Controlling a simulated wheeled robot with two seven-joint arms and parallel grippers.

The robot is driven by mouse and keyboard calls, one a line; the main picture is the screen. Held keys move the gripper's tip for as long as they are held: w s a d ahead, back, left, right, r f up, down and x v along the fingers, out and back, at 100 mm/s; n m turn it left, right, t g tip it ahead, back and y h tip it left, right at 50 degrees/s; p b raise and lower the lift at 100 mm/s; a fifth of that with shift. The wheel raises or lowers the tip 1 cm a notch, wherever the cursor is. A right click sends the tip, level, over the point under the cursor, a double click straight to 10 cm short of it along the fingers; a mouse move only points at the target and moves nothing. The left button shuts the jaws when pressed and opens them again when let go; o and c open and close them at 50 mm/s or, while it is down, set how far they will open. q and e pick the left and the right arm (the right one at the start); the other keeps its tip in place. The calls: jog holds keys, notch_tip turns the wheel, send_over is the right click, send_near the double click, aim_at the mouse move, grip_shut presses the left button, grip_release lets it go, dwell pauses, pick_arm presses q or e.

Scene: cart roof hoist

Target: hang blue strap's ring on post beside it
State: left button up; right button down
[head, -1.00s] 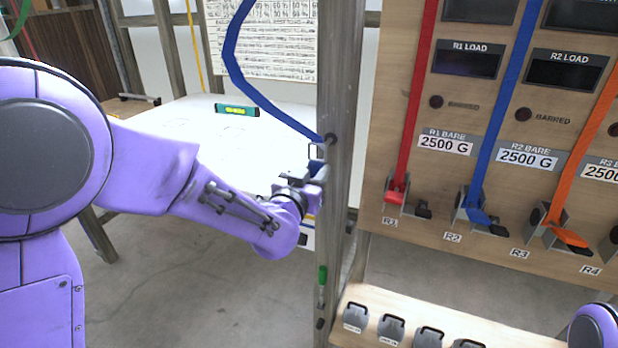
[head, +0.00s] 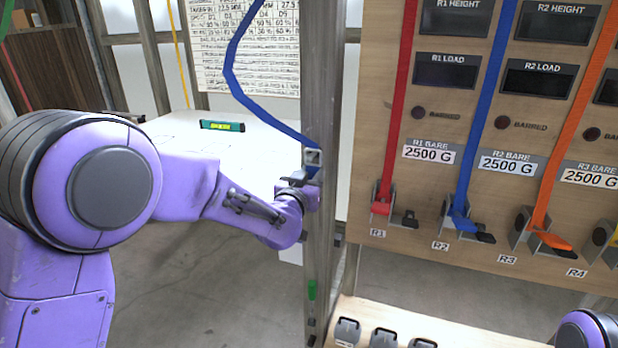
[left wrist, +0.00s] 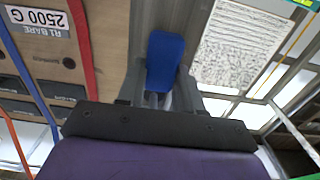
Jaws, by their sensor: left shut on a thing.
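The blue strap (head: 237,78) hangs in a slack curve from the top of the head view down to the wooden upright. A small square grey ring (head: 313,157) is at its lower end, in front of the upright's face. The ring covers the spot where a short dark post stuck out, and I cannot tell whether it is around the post. My left gripper (head: 308,180) is just below the ring, shut on the blue strap's end. In the left wrist view the blue end piece (left wrist: 165,60) sits between the fingers. My right gripper is out of view.
A wooden panel (head: 400,150) to the right carries red (head: 400,100), blue (head: 485,100) and orange (head: 580,100) straps in cleats. A white table (head: 260,150) with a green level (head: 222,125) is behind my arm. Grey weights (head: 383,338) stand on a low shelf.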

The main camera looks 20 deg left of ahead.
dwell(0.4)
pick_arm(q)
jog(key=o, duration=1.1)
jog(key=shift+o, duration=0.2)
jog(key=shift+s, duration=0.15)
